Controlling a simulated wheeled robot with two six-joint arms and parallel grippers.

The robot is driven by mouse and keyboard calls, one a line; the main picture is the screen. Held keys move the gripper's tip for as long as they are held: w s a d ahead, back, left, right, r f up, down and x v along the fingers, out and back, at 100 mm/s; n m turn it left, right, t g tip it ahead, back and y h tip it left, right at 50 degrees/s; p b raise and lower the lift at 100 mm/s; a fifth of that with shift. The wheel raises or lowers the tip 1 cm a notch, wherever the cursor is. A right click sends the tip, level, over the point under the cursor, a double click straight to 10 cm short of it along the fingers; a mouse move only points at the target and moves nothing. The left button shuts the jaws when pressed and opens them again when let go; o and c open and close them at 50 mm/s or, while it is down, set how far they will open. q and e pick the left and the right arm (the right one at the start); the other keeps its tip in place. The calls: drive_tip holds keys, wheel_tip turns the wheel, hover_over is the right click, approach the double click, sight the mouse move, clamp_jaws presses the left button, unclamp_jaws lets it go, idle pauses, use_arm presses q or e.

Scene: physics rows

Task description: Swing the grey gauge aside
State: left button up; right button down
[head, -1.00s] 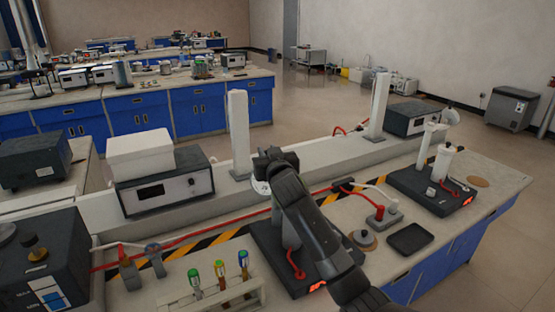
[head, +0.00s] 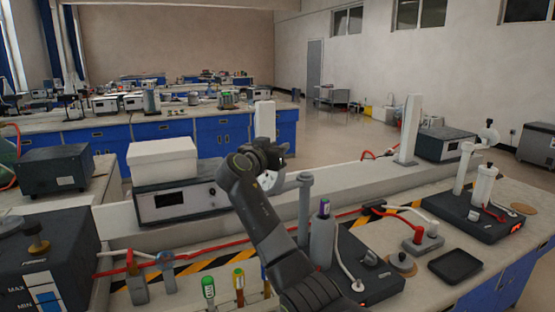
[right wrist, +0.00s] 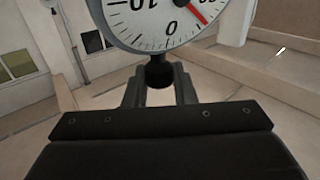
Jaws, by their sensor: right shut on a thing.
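The grey gauge shows large in the right wrist view (right wrist: 160,18), with a white dial, black figures and a red needle. Its dark stem and knob sit between the two fingers of my right gripper (right wrist: 158,88), which is shut on it. In the head view my right gripper (head: 280,160) is above the bench's back ledge, and a pale part of the gauge (head: 274,183) shows beneath it, mostly hidden by my arm. A grey post (head: 305,200) and a grey cylinder holding a purple-topped tube (head: 322,238) stand just right of my forearm. My left gripper is out of view.
A black base (head: 372,285) with cables lies right of my forearm. A white upright (head: 410,130) and a second stand (head: 483,180) are further right. A tube rack is partly hidden at the bottom. A grey instrument with a white box (head: 163,160) stands at left.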

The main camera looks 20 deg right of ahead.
drive_tip(key=shift+w+f+m+g+h, duration=0.1)
drive_tip(key=shift+f+m+g+h, duration=0.05)
drive_tip(key=shift+m+g+h, duration=0.2)
drive_tip(key=c, duration=1.6)
unclamp_jaws()
drive_tip(key=o, duration=0.4)
drive_tip(key=shift+w+d, duration=0.15)
drive_tip(key=shift+w, duration=0.1)
drive_tip(key=shift+c, duration=0.2)
drive_tip(key=shift+s, duration=0.15)
drive_tip(key=b+v, duration=0.4)
drive_tip(key=v, duration=1.3)
drive_tip(key=shift+b, duration=0.3)
